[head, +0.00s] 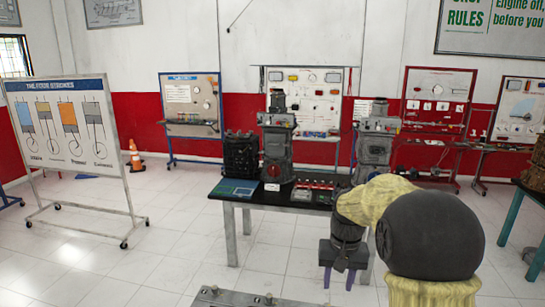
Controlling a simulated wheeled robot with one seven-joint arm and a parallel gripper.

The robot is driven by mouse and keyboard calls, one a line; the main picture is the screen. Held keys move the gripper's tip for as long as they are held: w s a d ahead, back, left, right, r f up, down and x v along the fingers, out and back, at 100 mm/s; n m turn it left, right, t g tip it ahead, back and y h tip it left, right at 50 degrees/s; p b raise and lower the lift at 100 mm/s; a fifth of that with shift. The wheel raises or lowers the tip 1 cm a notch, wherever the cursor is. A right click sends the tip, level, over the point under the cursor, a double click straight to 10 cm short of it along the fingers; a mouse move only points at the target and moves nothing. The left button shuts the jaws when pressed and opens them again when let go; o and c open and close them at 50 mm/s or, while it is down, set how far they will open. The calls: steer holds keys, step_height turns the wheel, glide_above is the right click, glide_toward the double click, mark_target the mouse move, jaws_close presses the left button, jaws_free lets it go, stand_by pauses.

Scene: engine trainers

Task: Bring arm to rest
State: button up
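My arm shows at the right front of the head view, with a yellow link and a large dark round joint. It is bent, and its end points down. My gripper (338,283) hangs below the dark wrist with its two purple fingers apart and nothing visible between them. It appears in front of the black-topped table (229,203), over the floor in the picture. I cannot tell its exact distance from the table edge.
The table bears a grey engine model (278,145), a black crate-like block (241,154), a blue-green mat (235,188) and a red-marked tray (313,190). A wheeled board (70,130) stands left, near an orange cone (136,155). A metal edge (245,298) shows at front.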

steer(key=s+f+n+t, duration=0.1)
steer(key=s+f, duration=0.2)
steer(key=s, duration=0.6)
steer(key=s+f+t, duration=0.2)
steer(key=s+f, duration=0.1)
steer(key=s, duration=0.6)
steer(key=b+x, duration=0.3)
steer(key=s+b+x, duration=0.1)
steer(key=b+x, duration=0.2)
steer(key=s+b+x, duration=0.1)
steer(key=b+x, duration=0.2)
steer(key=shift+w+a+f+b, duration=0.1)
steer(key=shift+a+f+b, duration=0.15)
steer(key=shift+f+b, duration=0.15)
steer(key=shift+r, duration=0.15)
steer(key=shift+a, duration=0.1)
stand_by(0.8)
